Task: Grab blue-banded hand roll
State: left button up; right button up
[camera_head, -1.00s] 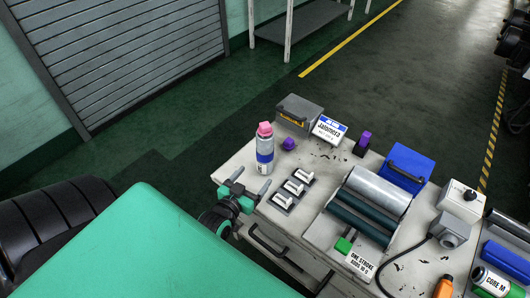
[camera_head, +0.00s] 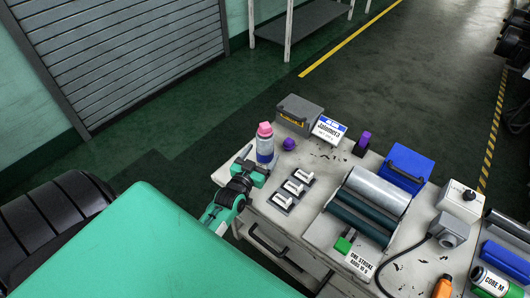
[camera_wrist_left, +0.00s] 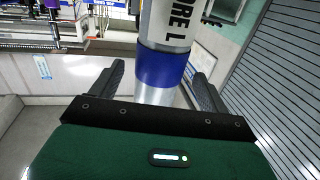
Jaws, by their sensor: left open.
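The blue-banded hand roll (camera_head: 265,149) stands upright near the left end of the bench, with a pink top and a blue band. In the left wrist view the roll (camera_wrist_left: 163,65) shows its blue band and the letters "ORE L". My left gripper (camera_head: 254,170) is in front of the roll, low on its side. In the left wrist view its two fingers (camera_wrist_left: 158,82) are open, one on each side of the roll. Gaps show between the fingers and the roll. The lower part of the roll is hidden behind the gripper in the head view. My right gripper is not in view.
A purple knob (camera_head: 289,144) and a grey box (camera_head: 299,114) are close behind the roll. A rack of white-topped pieces (camera_head: 293,190) is just right of the gripper. A metal roller unit (camera_head: 373,190) fills the bench middle. A white sign (camera_head: 329,129) stands behind.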

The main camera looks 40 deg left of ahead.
pick_arm(q)
jog(key=w, duration=0.5)
jog(key=shift+a+f, duration=0.15)
jog(key=shift+a, duration=0.1)
jog(key=shift+s, duration=0.1)
jog(key=c, duration=1)
jog(key=shift+c, duration=1.4)
